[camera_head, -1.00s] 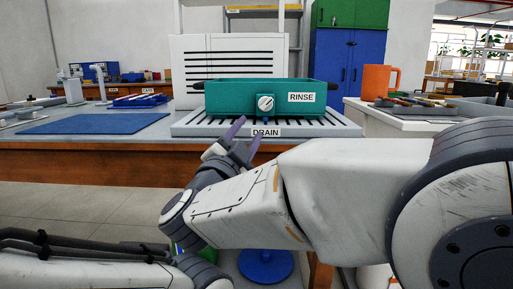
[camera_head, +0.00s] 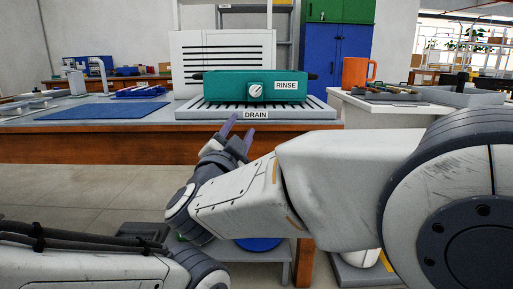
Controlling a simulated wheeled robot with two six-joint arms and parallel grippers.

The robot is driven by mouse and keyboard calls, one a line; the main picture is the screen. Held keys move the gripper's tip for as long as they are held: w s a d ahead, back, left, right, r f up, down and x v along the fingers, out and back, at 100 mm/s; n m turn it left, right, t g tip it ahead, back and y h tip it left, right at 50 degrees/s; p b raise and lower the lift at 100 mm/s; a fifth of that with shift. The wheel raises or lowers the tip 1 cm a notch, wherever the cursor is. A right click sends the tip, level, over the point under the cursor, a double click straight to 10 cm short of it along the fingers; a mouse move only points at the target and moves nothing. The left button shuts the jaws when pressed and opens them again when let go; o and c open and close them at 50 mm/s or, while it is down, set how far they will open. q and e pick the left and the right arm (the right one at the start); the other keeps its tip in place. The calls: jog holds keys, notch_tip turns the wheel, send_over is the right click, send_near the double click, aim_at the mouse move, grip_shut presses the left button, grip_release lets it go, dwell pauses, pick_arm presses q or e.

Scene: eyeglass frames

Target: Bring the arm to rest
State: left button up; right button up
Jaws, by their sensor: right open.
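My right arm comes in from the right and crosses the lower half of the head view. Its gripper (camera_head: 238,133) has two purple-grey fingers spread apart. It is open and empty, in front of the bench edge and below the DRAIN label in the picture. My left arm shows low at the left. Its gripper is not in view.
A teal bin labelled RINSE (camera_head: 222,87) stands on a slotted drain rack (camera_head: 190,111) on the bench. A blue mat (camera_head: 105,111) lies left of it. An orange mug (camera_head: 356,71) stands on a white side table (camera_head: 420,112). Open floor (camera_head: 70,190) shows at left.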

jog(key=w+d+f+n+g+y, duration=0.1)
jog(key=d+f+n+g+y, duration=0.3)
jog(key=f, duration=0.5)
jog(key=w+d+f+n+g+y, duration=0.25)
jog(key=f+n, duration=0.25)
jog(key=f, duration=0.4)
jog(key=s+d+f+n+g+h, duration=0.1)
jog(key=s+d+f+g, duration=0.4)
jog(key=s+d+f, duration=0.35)
jog(key=s+d+f+n+g+h, duration=0.1)
jog(key=s+d+f+g, duration=0.5)
jog(key=s+f, duration=0.45)
jog(key=s+a+r+n+g+p, duration=0.1)
jog(key=s+a+r+n+p, duration=0.3)
jog(key=r, duration=0.4)
jog(key=s+a+r+n+g+p, duration=0.1)
jog(key=s+a+r+p, duration=0.4)
jog(key=s+r+p, duration=0.15)
jog(key=s+a+r+n+g+p, duration=0.1)
jog(key=s+a+r+n+p, duration=0.3)
jog(key=r, duration=0.5)
notch_tip(320, 180, up, 36)
jog(key=m+p, duration=0.1)
jog(key=p, duration=3.7)
jog(key=shift+s+r+y, duration=0.25)
jog(key=shift+s+y, duration=0.2)
